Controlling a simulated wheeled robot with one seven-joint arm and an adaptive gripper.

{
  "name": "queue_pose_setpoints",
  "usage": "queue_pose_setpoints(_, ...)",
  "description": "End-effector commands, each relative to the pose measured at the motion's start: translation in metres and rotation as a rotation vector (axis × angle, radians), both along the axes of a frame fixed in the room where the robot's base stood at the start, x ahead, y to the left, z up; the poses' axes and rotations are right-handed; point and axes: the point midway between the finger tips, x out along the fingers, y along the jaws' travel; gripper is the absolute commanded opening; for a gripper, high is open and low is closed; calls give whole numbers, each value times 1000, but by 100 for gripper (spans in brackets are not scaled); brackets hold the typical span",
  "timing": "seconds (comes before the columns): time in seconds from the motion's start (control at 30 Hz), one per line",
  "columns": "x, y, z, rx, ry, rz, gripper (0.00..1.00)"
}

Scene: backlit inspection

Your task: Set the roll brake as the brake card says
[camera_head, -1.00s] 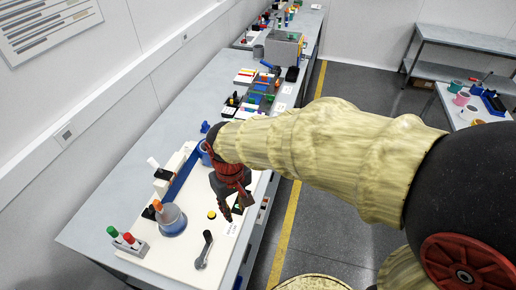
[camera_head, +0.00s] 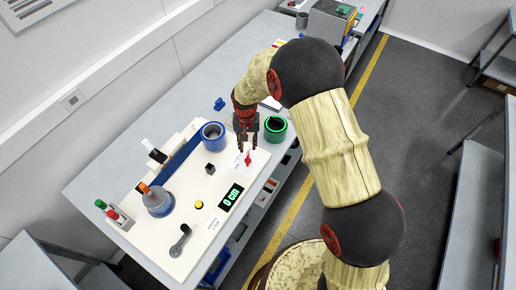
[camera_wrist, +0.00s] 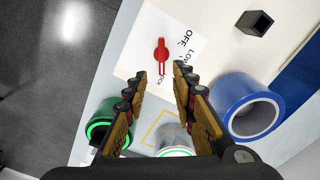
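The red brake lever (camera_head: 248,159) sits on a white label plate at the right end of the cream board. In the wrist view the lever (camera_wrist: 162,57) stands beside the words "OFF" and "LOW" and a partly hidden word ending in "CK". Its narrow end points down the picture, towards that last word. My gripper (camera_head: 247,147) is open and empty over this end of the board. In the wrist view the fingertips (camera_wrist: 159,74) are spread just below the lever, apart from it as far as I can tell. I cannot identify a brake card.
A blue roll (camera_head: 212,136) and a green-rimmed dark roll (camera_head: 275,128) stand either side of my gripper. A display (camera_head: 231,197) reads "0 cm". A yellow button (camera_head: 199,205), a black crank (camera_head: 180,241) and a blue-grey flask-like body (camera_head: 158,201) share the board (camera_head: 150,232).

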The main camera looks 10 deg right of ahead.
Motion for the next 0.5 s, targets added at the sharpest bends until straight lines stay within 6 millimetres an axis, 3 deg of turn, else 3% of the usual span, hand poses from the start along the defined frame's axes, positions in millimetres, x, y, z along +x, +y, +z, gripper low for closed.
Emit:
queue_pose_setpoints(0.17,-1,0,-9,0,1,-26,26)
queue_pose_setpoints(0.5,-1,0,-59,-1,1,-25,26)
